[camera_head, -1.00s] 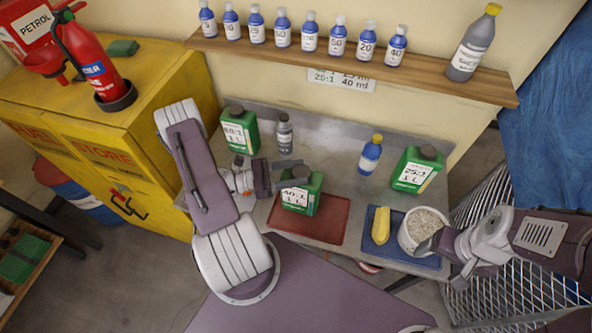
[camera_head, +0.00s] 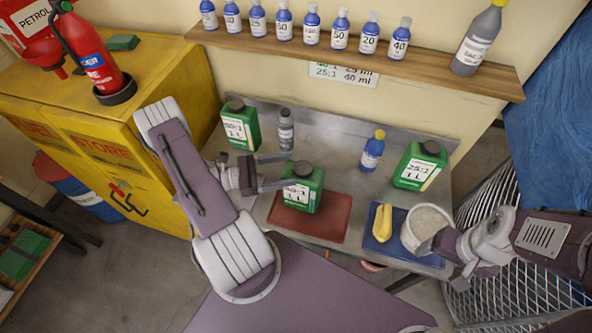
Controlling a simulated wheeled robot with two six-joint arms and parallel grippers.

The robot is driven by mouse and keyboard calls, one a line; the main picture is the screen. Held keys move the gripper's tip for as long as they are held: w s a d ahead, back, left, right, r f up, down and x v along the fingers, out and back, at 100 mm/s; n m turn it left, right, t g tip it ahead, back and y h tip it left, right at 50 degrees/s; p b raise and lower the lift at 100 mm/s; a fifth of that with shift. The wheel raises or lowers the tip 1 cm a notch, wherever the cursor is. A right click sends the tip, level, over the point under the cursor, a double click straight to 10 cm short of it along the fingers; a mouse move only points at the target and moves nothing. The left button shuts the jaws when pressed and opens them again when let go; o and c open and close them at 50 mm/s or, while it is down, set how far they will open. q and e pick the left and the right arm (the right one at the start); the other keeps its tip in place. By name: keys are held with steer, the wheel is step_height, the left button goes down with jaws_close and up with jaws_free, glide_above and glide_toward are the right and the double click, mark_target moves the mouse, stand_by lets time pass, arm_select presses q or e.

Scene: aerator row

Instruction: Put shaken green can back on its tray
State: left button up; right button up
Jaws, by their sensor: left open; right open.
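A green can (camera_head: 302,187) with a dark cap and white label stands upright on the red-brown tray (camera_head: 330,226), toward its back left part. My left gripper (camera_head: 276,171) is open and empty just to the left of this can, with its fingers pointing right toward it. A small gap seems to show between the fingers and the can, though the lower finger's end is close to the can's side. My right gripper (camera_head: 436,246) is open beside a white tub (camera_head: 425,222); its fingers are partly hidden there.
Other green cans stand at the back left (camera_head: 240,126) and right (camera_head: 420,165) of the metal bench. A grey bottle (camera_head: 286,130) and a blue bottle (camera_head: 372,152) stand between them. A blue tray (camera_head: 372,245) holds a yellow object (camera_head: 383,223). A shelf (camera_head: 350,58) of bottles is above.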

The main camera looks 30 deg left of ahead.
arm_select(q)
steer(key=b+v, duration=0.2)
steer(key=v, duration=0.6)
steer(key=shift+b, duration=0.3)
steer(key=shift+f, duration=0.1)
